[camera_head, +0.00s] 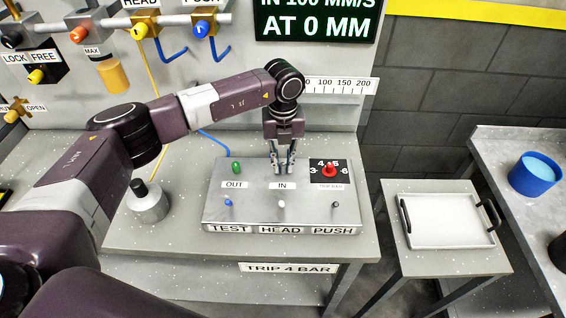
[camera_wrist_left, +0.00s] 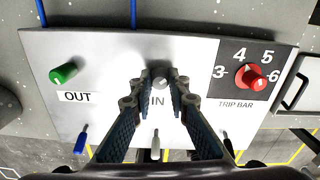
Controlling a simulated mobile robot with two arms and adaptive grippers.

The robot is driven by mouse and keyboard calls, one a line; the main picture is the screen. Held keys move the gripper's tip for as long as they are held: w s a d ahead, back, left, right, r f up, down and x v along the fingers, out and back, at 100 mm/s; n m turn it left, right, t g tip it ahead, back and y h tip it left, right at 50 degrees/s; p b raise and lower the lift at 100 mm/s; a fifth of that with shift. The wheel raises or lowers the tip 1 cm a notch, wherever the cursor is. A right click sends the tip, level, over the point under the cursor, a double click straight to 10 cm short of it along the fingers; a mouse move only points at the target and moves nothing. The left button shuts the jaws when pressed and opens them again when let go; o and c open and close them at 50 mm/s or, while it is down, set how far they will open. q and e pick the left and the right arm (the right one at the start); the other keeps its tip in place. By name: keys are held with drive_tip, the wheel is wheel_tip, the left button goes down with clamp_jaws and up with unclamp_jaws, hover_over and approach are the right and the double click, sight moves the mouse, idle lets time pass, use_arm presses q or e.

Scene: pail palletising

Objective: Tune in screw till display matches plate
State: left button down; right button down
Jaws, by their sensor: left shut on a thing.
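My left gripper (camera_head: 282,168) points down at the control box (camera_head: 222,208), above the IN label (camera_head: 282,186). In the left wrist view its fingers (camera_wrist_left: 160,92) are shut on the grey IN screw (camera_wrist_left: 159,80), one on each side. In the head view the fingers hide that screw. The green OUT screw (camera_head: 236,167) is left of it and the red trip bar knob (camera_head: 329,170) right of it. The dark display (camera_head: 316,20) reads "IN 100 MM/S AT 0 MM", its top cut off. A plate (camera_head: 288,268) below reads "TRIP 4 BAR". My right gripper is out of view.
TEST, HEAD and PUSH toggles (camera_head: 282,204) line the box's front. Right are a tray (camera_head: 447,240) on a small table and a blue pail (camera_head: 535,175). A ruler scale (camera_head: 340,86) is behind my arm.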

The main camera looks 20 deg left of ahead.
sight(283, 164)
use_arm(q)
drive_tip(key=shift+w+r, duration=0.15)
drive_tip(key=c, duration=1.8)
unclamp_jaws()
drive_tip(key=shift+c, duration=0.2)
wheel_tip(283, 164, up, 12)
